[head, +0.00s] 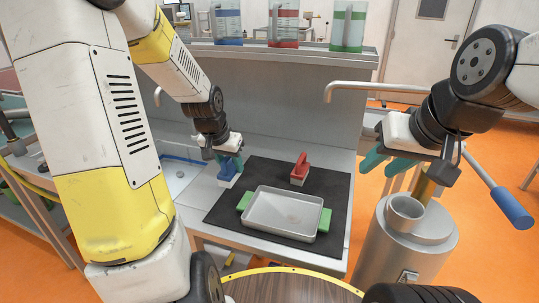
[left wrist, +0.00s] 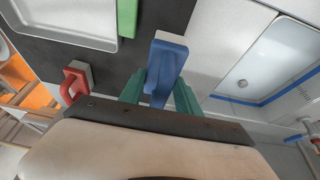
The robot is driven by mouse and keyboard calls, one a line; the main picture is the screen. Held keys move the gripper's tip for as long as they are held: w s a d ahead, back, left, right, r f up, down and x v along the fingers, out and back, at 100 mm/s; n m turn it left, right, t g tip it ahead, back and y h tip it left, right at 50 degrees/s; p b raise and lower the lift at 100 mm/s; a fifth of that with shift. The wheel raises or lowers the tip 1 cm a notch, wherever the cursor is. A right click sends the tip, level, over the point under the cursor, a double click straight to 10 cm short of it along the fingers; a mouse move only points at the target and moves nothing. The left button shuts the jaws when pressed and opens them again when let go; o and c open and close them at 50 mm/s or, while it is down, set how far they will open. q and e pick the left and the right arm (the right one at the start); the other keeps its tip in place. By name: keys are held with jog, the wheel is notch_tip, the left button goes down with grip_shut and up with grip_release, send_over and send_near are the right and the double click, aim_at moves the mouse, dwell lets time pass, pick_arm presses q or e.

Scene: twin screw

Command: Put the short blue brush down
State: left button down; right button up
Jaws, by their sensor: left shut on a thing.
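The short blue brush (head: 231,166) is in my left gripper (head: 228,158), at the left edge of the black mat (head: 225,210) and beside the sink. Its pale bristle side points down; I cannot tell whether it touches the counter. In the left wrist view the blue brush (left wrist: 168,60) sits between the two teal fingers, which close on its sides. My right gripper (head: 386,163) hangs over the right side, near the grey metal cylinder, its teal fingers apart and nothing between them.
A red brush (head: 300,170) stands on the mat. A metal tray (head: 284,212) with green handles lies in front of it. The sink (head: 180,173) is left of the mat. Blue, red and green-marked jugs (head: 283,25) stand on the shelf behind. A blue-handled lever (head: 511,207) is at far right.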

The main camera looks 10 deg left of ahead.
pick_arm(q)
jog(key=w+d, duration=0.2)
jog(key=w, duration=0.2)
jog(key=w+d+f, duration=0.1)
jog(key=w+d, duration=0.2)
jog(key=w, duration=0.1)
jog(key=w+d, duration=0.2)
jog(key=w, duration=0.2)
jog(key=shift+w+d+f, duration=0.2)
jog(key=shift+w, duration=0.05)
jog(key=shift+f, duration=1.75)
jog(key=shift+f, duration=0.1)
jog(key=c, duration=0.9)
grip_release()
jog(key=shift+o, duration=0.2)
